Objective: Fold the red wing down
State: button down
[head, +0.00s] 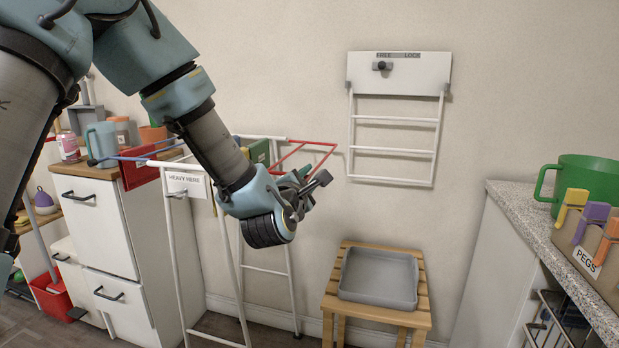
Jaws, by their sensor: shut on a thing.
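The red wing (314,143) is a thin red frame on the right side of a white standing drying rack (242,270). It sticks out to the right near the rack's top, roughly level. My gripper (314,184) is at the wing's near side, shut on its red bar; the grip itself is partly hidden by the gripper. A blue wing (152,154) sticks out on the rack's left side. A white "HEAVY HERE" label (187,186) hangs at the rack's front.
A wall-mounted folding rack (399,70) hangs behind to the right. A wooden stool (414,318) with a grey tray (378,278) stands below it.

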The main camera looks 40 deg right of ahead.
jog(key=shift+f, duration=0.1)
jog(key=shift+a+r+n, duration=0.1)
jog(key=shift+r+n, duration=1)
jog(key=shift+r, duration=0.6)
jog(key=c, duration=0.7)
grip_release()
jog(key=b+v, duration=0.1)
jog(key=v, duration=0.9)
jog(key=shift+s+a, duration=0.15)
jog(key=shift+a, duration=0.2)
